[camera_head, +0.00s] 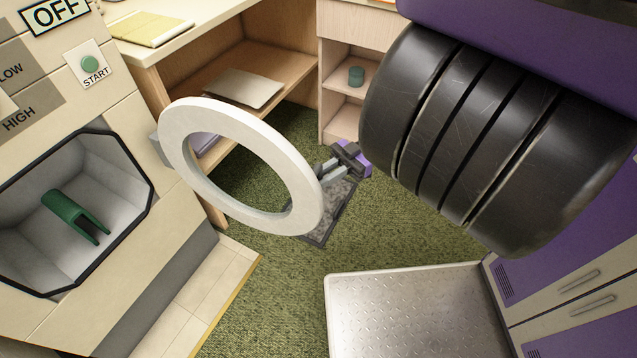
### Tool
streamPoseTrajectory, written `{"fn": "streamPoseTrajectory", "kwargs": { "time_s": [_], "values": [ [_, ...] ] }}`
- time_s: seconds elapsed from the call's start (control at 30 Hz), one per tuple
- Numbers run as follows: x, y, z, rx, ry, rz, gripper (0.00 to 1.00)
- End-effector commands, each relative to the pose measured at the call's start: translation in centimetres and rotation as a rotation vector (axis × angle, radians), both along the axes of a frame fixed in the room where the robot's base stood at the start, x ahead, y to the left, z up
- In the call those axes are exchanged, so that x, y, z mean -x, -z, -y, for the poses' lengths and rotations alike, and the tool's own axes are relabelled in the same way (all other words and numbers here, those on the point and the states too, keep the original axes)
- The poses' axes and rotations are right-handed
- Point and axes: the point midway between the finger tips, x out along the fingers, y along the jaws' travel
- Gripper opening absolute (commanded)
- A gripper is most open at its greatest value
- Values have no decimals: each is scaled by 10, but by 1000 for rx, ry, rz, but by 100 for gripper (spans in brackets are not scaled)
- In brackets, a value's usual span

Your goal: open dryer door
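I see floor and shelves through the ring. A green curved piece (72,215) lies inside the opening. My gripper (322,185), dark grey and purple, appears just beyond the ring's right edge.
A wooden desk (200,75) with shelves stands behind the door, with a yellow folder (150,29) on top. A green cup (356,75) sits on a shelf. My large black and purple arm parts fill the upper right. Green carpet (270,290) is clear below the door.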

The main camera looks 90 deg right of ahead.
Motion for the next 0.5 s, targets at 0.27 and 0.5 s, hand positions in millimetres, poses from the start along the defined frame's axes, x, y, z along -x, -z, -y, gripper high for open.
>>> {"fn": "streamPoseTrajectory", "kwargs": {
  "time_s": [0.27, 0.5],
  "values": [
    [-4, 0, 1, 1, 5, 3, 26],
    [-2, 0, 0, 1, 3, 1, 38]
  ]
}}
